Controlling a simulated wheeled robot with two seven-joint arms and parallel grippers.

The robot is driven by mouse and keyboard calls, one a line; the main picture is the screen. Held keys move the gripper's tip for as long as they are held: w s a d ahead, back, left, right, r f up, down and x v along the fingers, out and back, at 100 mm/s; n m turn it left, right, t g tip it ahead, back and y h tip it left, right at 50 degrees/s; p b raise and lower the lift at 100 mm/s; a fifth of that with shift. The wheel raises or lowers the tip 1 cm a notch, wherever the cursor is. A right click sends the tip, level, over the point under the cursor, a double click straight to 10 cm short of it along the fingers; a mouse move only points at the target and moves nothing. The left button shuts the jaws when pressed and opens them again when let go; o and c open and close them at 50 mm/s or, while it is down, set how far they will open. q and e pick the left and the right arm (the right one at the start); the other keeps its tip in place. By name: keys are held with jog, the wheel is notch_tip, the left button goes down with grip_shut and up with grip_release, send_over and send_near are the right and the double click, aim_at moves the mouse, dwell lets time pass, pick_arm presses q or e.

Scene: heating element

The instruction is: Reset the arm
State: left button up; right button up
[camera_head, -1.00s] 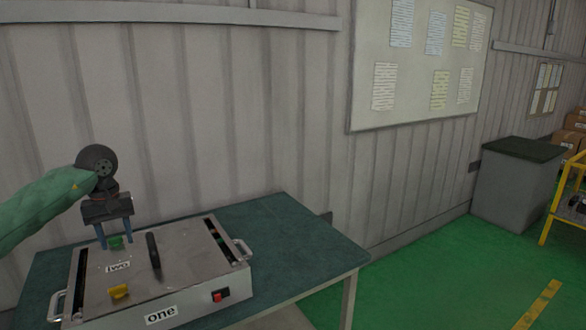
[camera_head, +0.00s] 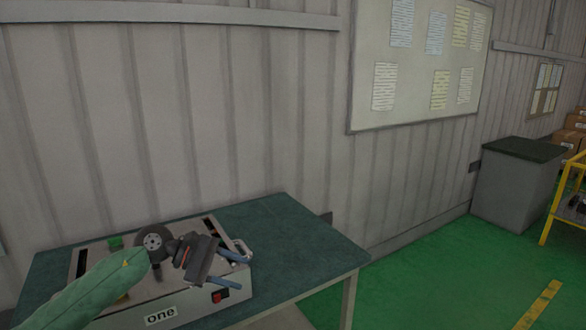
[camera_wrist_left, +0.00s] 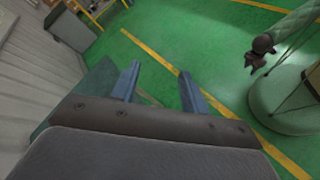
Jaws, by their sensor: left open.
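My left gripper (camera_head: 244,274) is open and empty. In the head view it points right, in front of the right part of the metal box, and it hides part of the box top. In the left wrist view its two blue-grey fingers (camera_wrist_left: 160,72) stand apart with only floor and table edge beyond. The metal box (camera_head: 160,312) with the label "one" sits on the table. My left forearm covers its left part and most of the yellow knob. A green knob (camera_head: 115,242) shows at the back. A dark end of my other arm (camera_wrist_left: 262,48) shows small in the left wrist view.
The dark green table (camera_head: 300,250) has bare room to the right of the box. A red switch (camera_head: 219,296) is on the box front. A grey bin (camera_head: 515,185) and a yellow-framed cart (camera_head: 560,195) stand far right. The green floor between is clear.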

pick_arm(q)
jog(key=s+d+r+n+t+h, duration=0.2)
jog(key=d+r+n+t+h, duration=0.35)
jog(key=n, duration=0.75)
jog(key=s+a+f+n+t+y, duration=0.3)
jog(key=f+n+y, duration=0.35)
jog(key=n, duration=0.55)
jog(key=s+a+f+n+t+y, duration=0.1)
jog(key=a+f+n+t+y, duration=0.45)
jog(key=n, duration=0.55)
jog(key=s+a+f+n+t+y, duration=0.1)
jog(key=a+f+n+y, duration=0.3)
jog(key=f+n+y, duration=0.55)
jog(key=s+f+n+g+h, duration=0.2)
jog(key=s+f+n+g, duration=0.5)
jog(key=s, duration=0.7)
jog(key=s+f+n+g+h, duration=0.1)
jog(key=s+f+n+g, duration=0.55)
jog(key=s+f, duration=0.5)
jog(key=s+d+f, duration=0.2)
jog(key=f, duration=1.2)
jog(key=s+d+f+g, duration=0.1)
jog(key=s+d+f, duration=0.1)
jog(key=f, duration=1.3)
jog(key=shift+s+f+h, duration=0.3)
jog(key=shift+s+h, duration=0.1)
